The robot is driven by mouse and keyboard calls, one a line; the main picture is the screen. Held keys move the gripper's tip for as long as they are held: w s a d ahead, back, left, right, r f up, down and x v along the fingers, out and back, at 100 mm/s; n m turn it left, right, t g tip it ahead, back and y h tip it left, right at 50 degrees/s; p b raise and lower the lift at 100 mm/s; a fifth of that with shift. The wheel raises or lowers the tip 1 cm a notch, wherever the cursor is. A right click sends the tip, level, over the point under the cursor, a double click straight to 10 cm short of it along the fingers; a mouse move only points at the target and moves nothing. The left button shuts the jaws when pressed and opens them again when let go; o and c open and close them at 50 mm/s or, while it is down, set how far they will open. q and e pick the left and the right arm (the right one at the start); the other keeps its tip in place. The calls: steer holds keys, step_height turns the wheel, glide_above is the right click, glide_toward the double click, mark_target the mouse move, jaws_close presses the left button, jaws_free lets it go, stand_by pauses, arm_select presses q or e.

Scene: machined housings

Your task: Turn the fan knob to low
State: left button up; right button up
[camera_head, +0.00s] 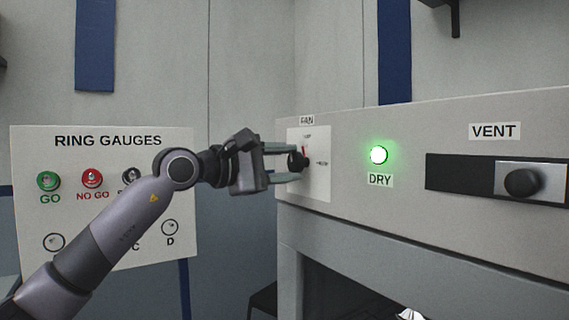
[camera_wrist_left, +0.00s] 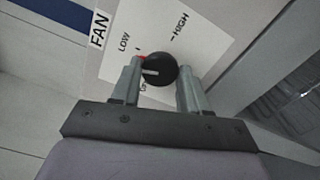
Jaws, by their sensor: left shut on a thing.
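The black fan knob (camera_head: 296,160) sits on a white plate (camera_head: 318,188) under the FAN label. My left gripper (camera_head: 293,165) is at the plate with its two fingers on either side of the knob, shut on it. In the left wrist view the round knob (camera_wrist_left: 160,68) lies between the fingertips (camera_wrist_left: 161,78). A red mark at the knob points toward the tick by the LOW label (camera_wrist_left: 124,43). The HIGH label (camera_wrist_left: 181,25) is farther round the dial. Another label beside the left finger is partly hidden. My right gripper is not in view.
A green lamp (camera_head: 379,155) marked DRY is lit right of the dial. A VENT slider with a black knob (camera_head: 522,183) is farther right. A ring gauges board (camera_head: 105,147) stands at the left, behind my left arm.

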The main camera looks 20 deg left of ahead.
arm_select(q)
steer(key=shift+m, duration=1.6)
steer(key=o, duration=1)
steer(key=shift+o, duration=0.2)
